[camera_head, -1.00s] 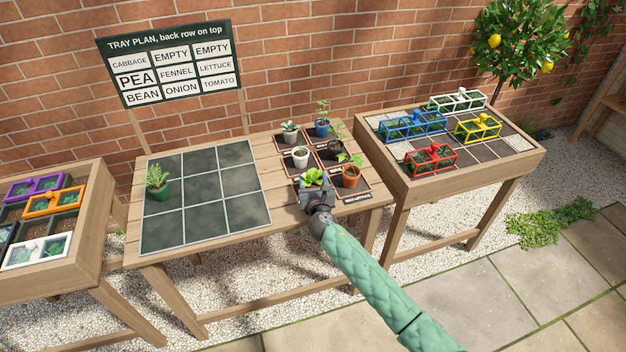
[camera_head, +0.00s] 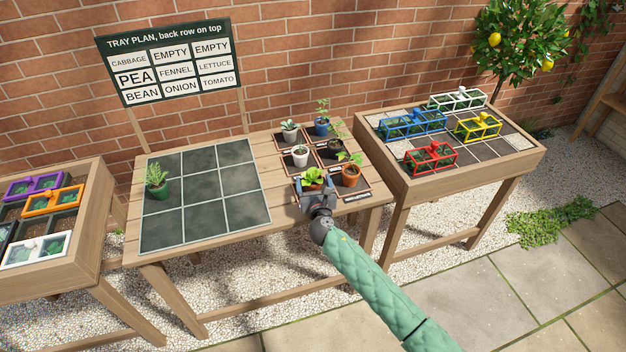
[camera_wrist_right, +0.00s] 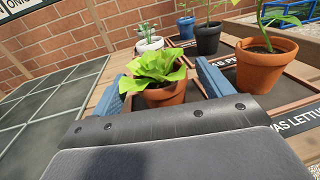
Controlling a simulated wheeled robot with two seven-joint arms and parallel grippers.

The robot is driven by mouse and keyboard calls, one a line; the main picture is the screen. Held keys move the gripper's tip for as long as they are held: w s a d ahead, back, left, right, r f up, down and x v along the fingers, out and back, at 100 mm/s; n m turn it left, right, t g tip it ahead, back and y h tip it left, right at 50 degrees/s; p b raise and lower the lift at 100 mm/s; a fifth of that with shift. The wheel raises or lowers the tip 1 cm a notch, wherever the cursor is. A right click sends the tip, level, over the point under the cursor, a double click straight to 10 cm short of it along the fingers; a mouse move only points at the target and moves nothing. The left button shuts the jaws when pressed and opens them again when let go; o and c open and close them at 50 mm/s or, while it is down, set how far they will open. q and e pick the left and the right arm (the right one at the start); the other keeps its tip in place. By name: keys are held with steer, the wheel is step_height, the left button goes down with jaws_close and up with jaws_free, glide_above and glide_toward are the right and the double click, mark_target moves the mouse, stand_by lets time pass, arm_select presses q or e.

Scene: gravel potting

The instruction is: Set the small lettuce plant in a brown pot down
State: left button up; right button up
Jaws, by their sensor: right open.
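The small lettuce plant (camera_head: 313,174) has bright green leaves in a brown pot and stands at the front of the group of pots on the middle table. In the right wrist view the lettuce (camera_wrist_right: 158,67) and its brown pot (camera_wrist_right: 166,96) sit upright between my two blue fingers. My right gripper (camera_head: 314,186) is open around the pot; in the right wrist view the right gripper's fingers (camera_wrist_right: 168,84) stand on either side of it. The pot's base is partly hidden by the gripper. My left gripper is not in view.
A brown pot with a plant (camera_head: 351,175) stands close to the right, with white, blue and black pots behind. The dark grid tray (camera_head: 190,240) holds one green-potted plant (camera_head: 157,184); its other cells are empty. A sign (camera_head: 170,62) stands behind.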

steer(key=s, duration=0.3)
steer(key=s+d+b, duration=0.1)
steer(key=s, duration=0.5)
steer(key=shift+d+b, duration=0.2)
steer(key=shift+b, duration=0.15)
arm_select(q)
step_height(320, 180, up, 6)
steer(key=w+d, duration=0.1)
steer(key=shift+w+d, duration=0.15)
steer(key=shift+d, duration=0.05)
arm_select(e)
steer(key=shift+s+d+r, duration=0.1)
steer(key=shift+s, duration=0.35)
